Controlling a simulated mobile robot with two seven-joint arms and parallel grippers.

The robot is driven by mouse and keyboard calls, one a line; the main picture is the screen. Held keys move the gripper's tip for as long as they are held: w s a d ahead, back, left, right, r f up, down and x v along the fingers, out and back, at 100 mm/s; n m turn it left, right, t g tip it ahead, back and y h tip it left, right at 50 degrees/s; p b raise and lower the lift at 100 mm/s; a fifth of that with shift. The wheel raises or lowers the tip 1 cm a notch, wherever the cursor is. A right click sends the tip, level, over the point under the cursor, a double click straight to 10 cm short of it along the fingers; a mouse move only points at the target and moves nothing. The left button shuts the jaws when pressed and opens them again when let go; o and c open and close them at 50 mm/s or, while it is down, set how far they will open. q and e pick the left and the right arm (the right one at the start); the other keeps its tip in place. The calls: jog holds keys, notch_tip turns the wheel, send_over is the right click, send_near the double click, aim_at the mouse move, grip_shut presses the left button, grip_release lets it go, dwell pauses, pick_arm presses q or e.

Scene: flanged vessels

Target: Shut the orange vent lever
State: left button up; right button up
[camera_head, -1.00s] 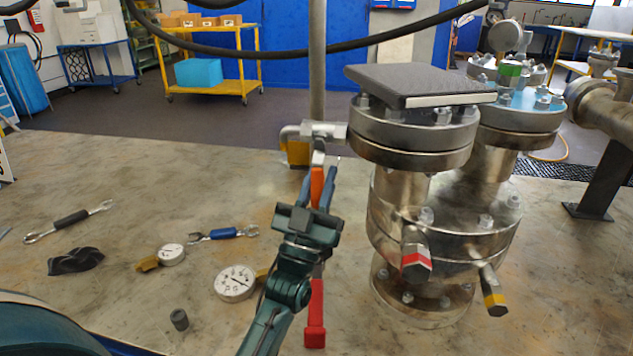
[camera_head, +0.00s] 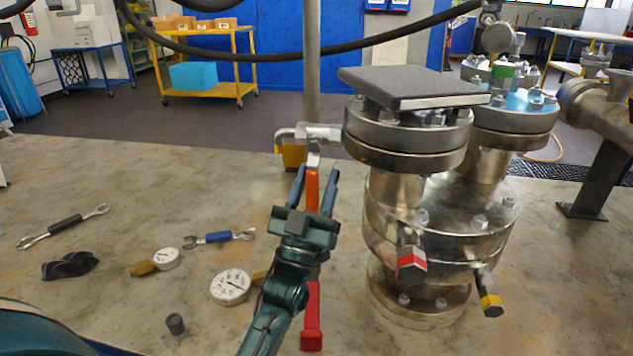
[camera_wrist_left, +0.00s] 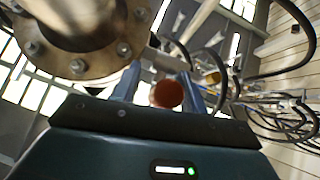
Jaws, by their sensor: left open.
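The orange vent lever (camera_head: 312,188) hangs down from the silver valve (camera_head: 313,137) on a pipe stub left of the flanged vessel (camera_head: 440,215). My left gripper (camera_head: 315,178) is open, with one finger on each side of the lever. I cannot tell whether either finger touches it. The gripper body hides the lever's lower part. In the left wrist view, the lever's round orange end (camera_wrist_left: 167,94) shows between the two fingers. My right gripper is not in view.
A red-handled tool (camera_head: 312,320) lies behind my left gripper on the bench. Two gauges (camera_head: 231,286), wrenches (camera_head: 218,238), a dark cloth (camera_head: 70,265) and a small grey cylinder (camera_head: 175,323) lie to the left.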

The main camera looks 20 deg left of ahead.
pick_arm(q)
jog(key=b+v, duration=0.1)
jog(key=v, duration=1.2)
